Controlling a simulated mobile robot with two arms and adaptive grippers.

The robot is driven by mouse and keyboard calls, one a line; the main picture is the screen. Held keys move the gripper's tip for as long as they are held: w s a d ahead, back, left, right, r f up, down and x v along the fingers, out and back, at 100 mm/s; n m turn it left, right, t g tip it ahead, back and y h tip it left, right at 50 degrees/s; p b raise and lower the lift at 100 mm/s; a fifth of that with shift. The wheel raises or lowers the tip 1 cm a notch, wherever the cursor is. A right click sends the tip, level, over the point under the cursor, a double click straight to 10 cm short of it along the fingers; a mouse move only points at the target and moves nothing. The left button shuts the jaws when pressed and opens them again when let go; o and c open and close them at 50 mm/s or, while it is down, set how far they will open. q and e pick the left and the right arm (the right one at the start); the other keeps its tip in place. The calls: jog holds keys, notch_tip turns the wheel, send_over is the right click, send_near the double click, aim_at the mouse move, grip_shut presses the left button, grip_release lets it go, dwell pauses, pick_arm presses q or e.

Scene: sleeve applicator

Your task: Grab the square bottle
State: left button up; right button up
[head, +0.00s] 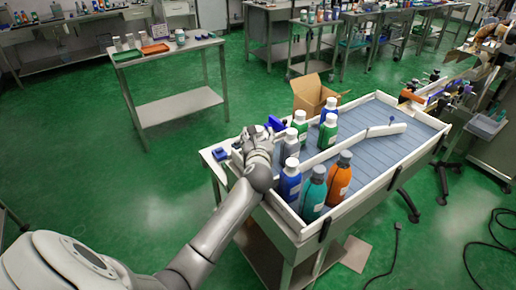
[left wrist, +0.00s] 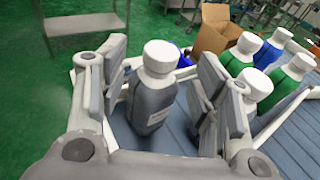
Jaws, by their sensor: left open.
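In the left wrist view a grey bottle (left wrist: 153,105) with a white cap and a pale label stands upright between the fingers of my left gripper (left wrist: 155,90). The fingers are apart, one on each side, with a visible gap to the bottle. I cannot tell whether its body is square. In the head view my left gripper (head: 262,137) is at the left end of the tray and hides what is between its fingers. A grey bottle (head: 290,147) shows just right of it; I cannot tell if it is the same one. My right gripper is not in view.
The white-walled tray (head: 433,148) has a blue-grey ribbed bed. Blue (head: 290,183), teal (head: 313,194), orange (head: 339,180) and green (head: 299,124) bottles stand close by. A white guide bar (head: 365,139) crosses the bed. A cardboard box (head: 310,95) is behind.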

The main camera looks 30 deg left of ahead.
aim_at(258, 129)
pick_arm(q)
jog(key=x, duration=0.5)
jog(key=shift+r+p, duration=0.1)
jog(key=shift+p, duration=0.2)
jog(key=shift+r, duration=0.1)
jog(key=shift+c, duration=0.2)
grip_shut()
